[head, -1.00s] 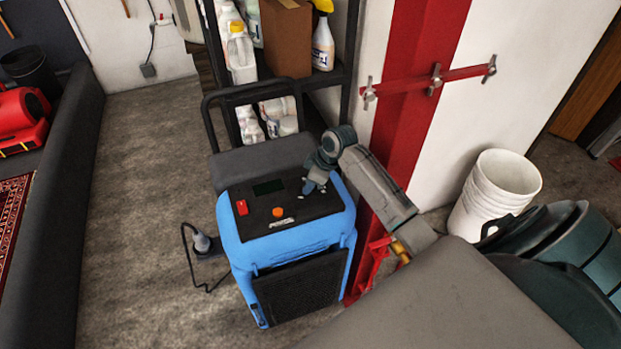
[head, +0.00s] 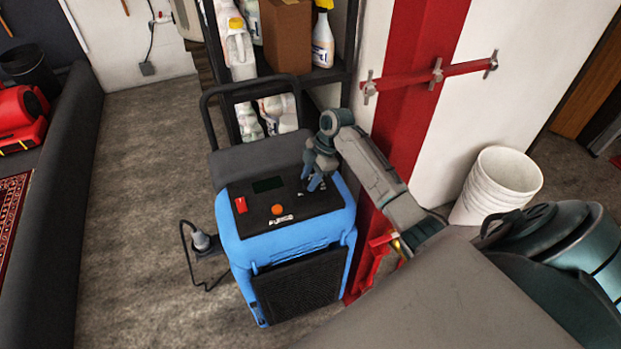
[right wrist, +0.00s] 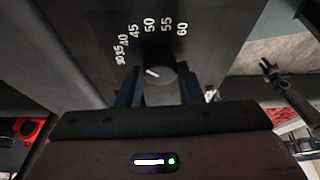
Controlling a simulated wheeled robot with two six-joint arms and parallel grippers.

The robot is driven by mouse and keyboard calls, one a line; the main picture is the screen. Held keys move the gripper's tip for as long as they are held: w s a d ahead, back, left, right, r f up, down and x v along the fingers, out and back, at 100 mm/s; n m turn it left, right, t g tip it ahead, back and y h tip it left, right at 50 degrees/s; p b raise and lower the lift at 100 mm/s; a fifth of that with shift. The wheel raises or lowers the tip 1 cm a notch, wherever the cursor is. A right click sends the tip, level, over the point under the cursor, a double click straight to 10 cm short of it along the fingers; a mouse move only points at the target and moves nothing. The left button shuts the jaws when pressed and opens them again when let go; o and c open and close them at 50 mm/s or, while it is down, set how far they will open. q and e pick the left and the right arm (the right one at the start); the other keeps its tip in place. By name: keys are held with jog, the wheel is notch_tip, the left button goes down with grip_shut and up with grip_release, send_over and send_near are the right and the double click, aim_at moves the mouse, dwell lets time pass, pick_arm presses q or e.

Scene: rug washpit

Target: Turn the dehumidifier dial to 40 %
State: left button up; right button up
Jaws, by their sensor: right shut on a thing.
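The blue dehumidifier (head: 290,245) stands on the floor in the head view, with a dark control panel on top. Its dial (right wrist: 158,75) shows in the right wrist view, below an arc of white numbers from 30 to 60. The dial's white mark points up and left, toward the low numbers; I cannot tell the exact number. My right gripper (head: 313,184) is shut on the dial, with one finger on each side of it; it also shows in the right wrist view (right wrist: 159,88). In the head view the gripper hides the dial.
The panel also has a red switch (head: 241,205), an orange knob (head: 277,209) and a dark display (head: 268,185). A shelf (head: 335,75) with bottles stands behind. A red-striped pillar (head: 415,90) and white buckets (head: 497,187) are at right. Floor at left is open.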

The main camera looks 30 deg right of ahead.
dwell(0.3)
jog(key=o, duration=1)
jog(key=shift+c, duration=0.2)
jog(key=shift+r, duration=0.1)
jog(key=p+v, duration=0.6)
jog(key=v, duration=0.1)
jog(key=shift+r, duration=0.2)
jog(key=shift+w, duration=0.1)
